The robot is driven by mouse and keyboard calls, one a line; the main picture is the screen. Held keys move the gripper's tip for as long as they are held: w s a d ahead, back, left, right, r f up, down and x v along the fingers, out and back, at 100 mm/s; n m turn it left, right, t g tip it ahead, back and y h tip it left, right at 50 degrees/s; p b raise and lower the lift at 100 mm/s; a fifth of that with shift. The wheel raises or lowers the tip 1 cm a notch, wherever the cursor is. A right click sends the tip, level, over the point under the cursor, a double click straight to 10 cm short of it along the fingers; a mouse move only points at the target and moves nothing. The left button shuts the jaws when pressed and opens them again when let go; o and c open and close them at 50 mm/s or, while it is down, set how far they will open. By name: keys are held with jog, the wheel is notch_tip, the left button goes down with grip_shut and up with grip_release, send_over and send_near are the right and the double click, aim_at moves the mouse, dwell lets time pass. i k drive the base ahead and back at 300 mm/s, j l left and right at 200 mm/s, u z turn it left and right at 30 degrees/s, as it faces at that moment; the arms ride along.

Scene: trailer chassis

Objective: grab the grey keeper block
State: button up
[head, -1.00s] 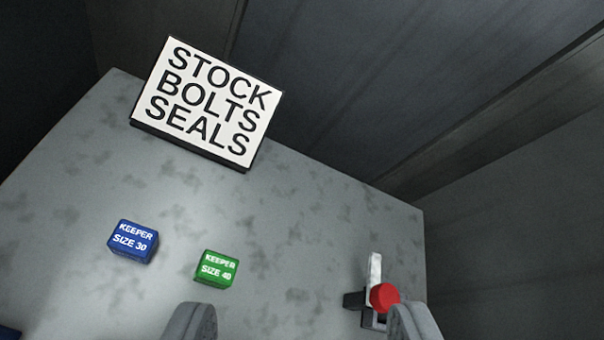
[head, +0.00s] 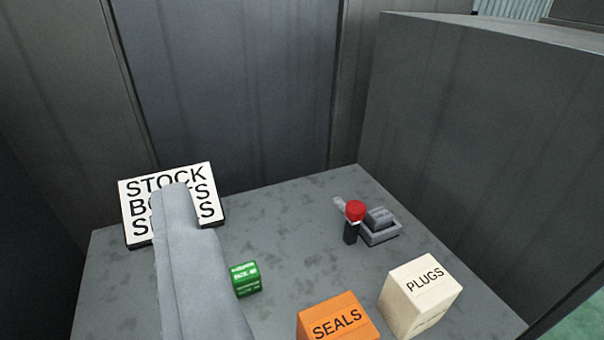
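A small grey block (head: 379,214) with a faint, unreadable label sits on a flat grey base (head: 381,234) towards the back right of the bench. It looks like the grey keeper block. A dark post with a red cap (head: 355,210) stands just left of it. My gripper (head: 178,195) shows as one long grey finger shape at the left, well apart from the grey block. It covers part of the bench and sign. I cannot tell a second finger or any gap.
A green keeper block (head: 246,280) lies right of my finger. An orange SEALS box (head: 338,318) and a cream PLUGS box (head: 420,296) stand at the front right. A STOCK BOLTS SEALS sign (head: 140,209) is at the back left. Dark walls close the back and right.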

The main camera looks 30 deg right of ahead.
aim_at(379, 219)
jog(key=z, duration=1)
